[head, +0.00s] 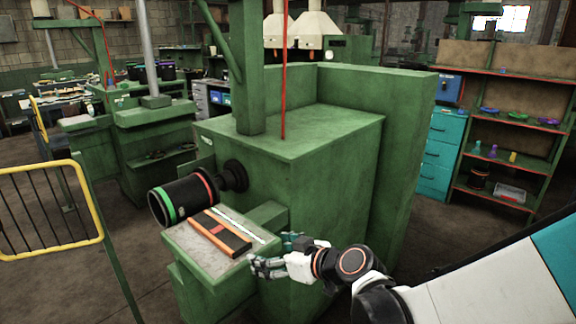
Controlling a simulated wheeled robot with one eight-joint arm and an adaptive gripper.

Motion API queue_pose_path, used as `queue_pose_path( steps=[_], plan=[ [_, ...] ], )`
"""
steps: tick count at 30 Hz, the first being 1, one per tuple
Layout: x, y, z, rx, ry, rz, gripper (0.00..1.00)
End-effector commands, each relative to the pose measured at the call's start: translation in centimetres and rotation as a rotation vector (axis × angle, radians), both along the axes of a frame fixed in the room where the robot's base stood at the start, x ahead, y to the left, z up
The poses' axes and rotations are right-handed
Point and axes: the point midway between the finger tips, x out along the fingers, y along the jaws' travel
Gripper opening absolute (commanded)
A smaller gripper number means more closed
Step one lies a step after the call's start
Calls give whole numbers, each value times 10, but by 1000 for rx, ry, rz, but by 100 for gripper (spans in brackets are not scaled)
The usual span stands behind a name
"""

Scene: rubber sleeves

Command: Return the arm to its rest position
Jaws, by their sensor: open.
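My gripper (268,255) is in the head view, at the right edge of the small grey-topped shelf (187,246) on the green machine. It is open, and I see nothing between its fingers. My arm (345,262) reaches in from the lower right, with the white and black wrist low in front of the green block. A black sleeve (182,199) with a green band and a red band sits on the machine's dark spindle (235,177), lying sideways above the shelf. A flat black and orange piece (220,233) lies on the shelf, to the left of my gripper.
The large green machine body (330,175) stands close behind my arm. A yellow railing (88,200) is at the left. A shelf unit (505,125) with small coloured items and a teal drawer cabinet (438,155) stand at the back right. Some floor is clear between.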

Motion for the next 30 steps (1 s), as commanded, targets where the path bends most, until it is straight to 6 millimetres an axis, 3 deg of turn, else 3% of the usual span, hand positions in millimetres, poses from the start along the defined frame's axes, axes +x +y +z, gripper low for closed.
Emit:
queue_pose_path(
  steps=[11, 30],
  plan=[
    [-49, -80, 27, -98, 208, -204, 81],
    [-176, -229, 36, -226, 470, -724, 81]
  ],
)
